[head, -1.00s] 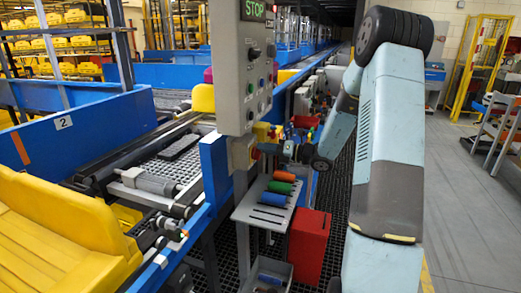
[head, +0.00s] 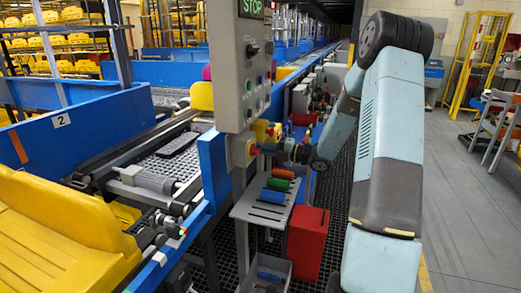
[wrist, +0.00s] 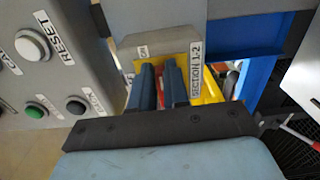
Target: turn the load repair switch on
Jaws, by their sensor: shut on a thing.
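The grey control panel (head: 233,70) stands left of my gripper; its RESET button (wrist: 32,44) shows in the wrist view. Below are a small shelf (head: 245,209) with coloured cylinders and a red bin (head: 308,245). Blue conveyor frames stand left; floor is open at right.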

